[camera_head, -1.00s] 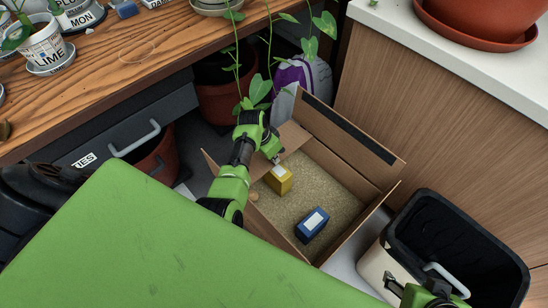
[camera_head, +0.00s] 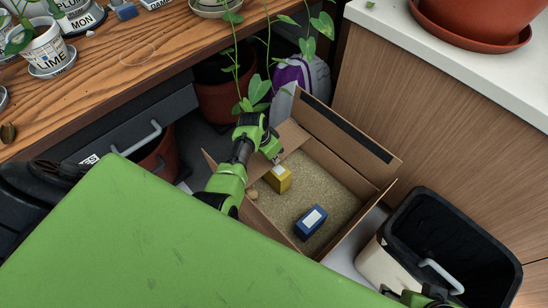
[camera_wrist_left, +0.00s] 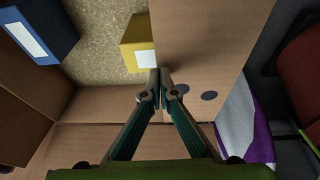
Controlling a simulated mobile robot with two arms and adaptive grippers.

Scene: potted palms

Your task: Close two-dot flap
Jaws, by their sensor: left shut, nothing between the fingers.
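An open cardboard box (camera_head: 345,236) stands on the floor, its flaps raised or splayed. The two-dot flap (camera_wrist_left: 212,40) is the brown panel at the upper right in the left wrist view, with two dark dots near its lower end. In the head view, a flap (camera_head: 292,136) at the box's far end is probably the same one; no dots show there. My left gripper (camera_head: 277,159) is shut and empty over that end, its tips (camera_wrist_left: 160,74) seen beside the flap's edge; contact is unclear. My right gripper (camera_head: 410,297) is mostly cut off at the bottom edge.
A yellow box (camera_head: 278,179) and a blue box (camera_head: 311,221) lie on grainy fill inside. A long flap with a dark strip (camera_head: 345,125) stands at the right. A black-lined bin (camera_head: 450,235), a purple-and-grey bag (camera_head: 305,78) and a potted climber (camera_head: 222,95) surround the box.

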